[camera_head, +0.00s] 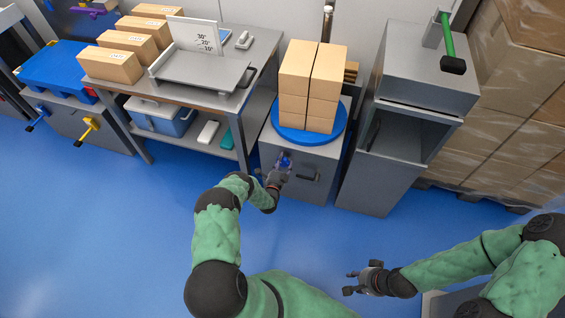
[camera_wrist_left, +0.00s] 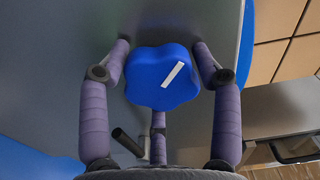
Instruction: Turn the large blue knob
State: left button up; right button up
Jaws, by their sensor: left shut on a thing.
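The large blue knob (camera_wrist_left: 161,79) has a lobed rim and a white line mark, and it sits on a grey panel. In the left wrist view the white mark tilts up to the right. My left gripper (camera_wrist_left: 163,72) has its fingers around the knob, shut on it. In the head view my left gripper (camera_head: 277,174) is at the front of the grey cabinet (camera_head: 317,163), and its fingers partly hide the knob (camera_head: 284,161). My right gripper (camera_head: 359,281) is over the floor at lower right, away from the cabinet, and looks open and empty.
A blue round turntable (camera_head: 341,127) on the cabinet bears stacked cartons (camera_head: 306,82). A dark handle (camera_head: 307,176) is right of the knob. A workbench (camera_head: 208,97) stands left and a grey cabinet with a green-handled hammer (camera_head: 447,43) right. The blue floor in front is clear.

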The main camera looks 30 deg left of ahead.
pick_arm(q)
jog(key=n, duration=0.2)
jog(key=d+n, duration=0.1)
jog(key=n, duration=0.1)
jog(key=shift+d+f, duration=0.1)
jog(key=shift+d, duration=0.05)
jog(key=shift+n, duration=1.9)
jog(key=o, duration=1.1)
jog(key=shift+r, duration=0.3)
jog(key=shift+o, duration=0.2)
jog(key=shift+a, duration=0.25)
jog(key=shift+a, duration=0.1)
jog(key=v, duration=1.2)
